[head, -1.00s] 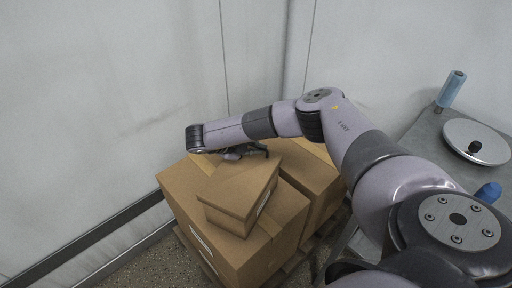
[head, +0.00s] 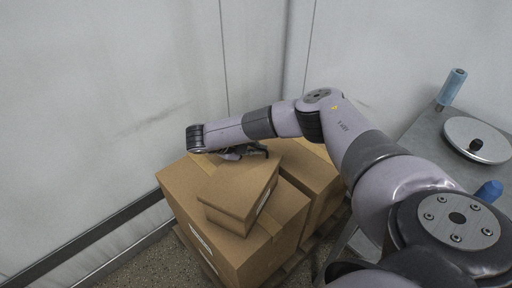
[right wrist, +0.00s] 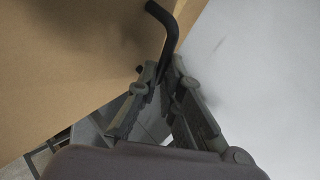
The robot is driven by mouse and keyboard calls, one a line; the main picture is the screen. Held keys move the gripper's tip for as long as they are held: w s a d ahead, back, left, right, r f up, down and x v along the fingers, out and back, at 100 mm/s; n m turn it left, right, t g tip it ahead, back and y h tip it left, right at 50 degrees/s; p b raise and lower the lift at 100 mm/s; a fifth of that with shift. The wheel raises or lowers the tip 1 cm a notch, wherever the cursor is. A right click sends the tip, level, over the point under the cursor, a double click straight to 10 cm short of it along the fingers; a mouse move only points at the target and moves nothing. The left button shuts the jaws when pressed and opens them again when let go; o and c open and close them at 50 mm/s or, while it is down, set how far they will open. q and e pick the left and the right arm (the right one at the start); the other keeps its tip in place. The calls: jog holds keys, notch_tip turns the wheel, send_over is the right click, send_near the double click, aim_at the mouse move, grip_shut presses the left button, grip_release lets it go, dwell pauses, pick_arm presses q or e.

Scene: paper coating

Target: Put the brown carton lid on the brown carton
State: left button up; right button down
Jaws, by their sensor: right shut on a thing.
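The brown carton lid (head: 243,180) lies over the brown carton (head: 229,223), slightly turned and overhanging its near left edge. I cannot tell whether it is fully seated. My right gripper (head: 262,152) is at the lid's far edge, partly hidden by my own wrist. In the right wrist view its fingers (right wrist: 168,72) are shut on the black bent handle (right wrist: 165,25), beside the lid's broad brown face (right wrist: 65,60). My left gripper is not in view.
The carton stands on larger taped boxes (head: 285,226) on a pallet, close to white walls (head: 110,90). A grey metal table (head: 425,137) at right holds a round plate (head: 462,128) and blue-handled parts (head: 453,87). Speckled floor shows in front.

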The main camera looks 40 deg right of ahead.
jog(key=shift+f+b, duration=0.95)
jog(key=shift+f, duration=0.5)
jog(key=c, duration=1.7)
grip_release()
jog(key=shift+o, duration=0.2)
jog(key=v, duration=1.2)
jog(key=shift+a, duration=0.1)
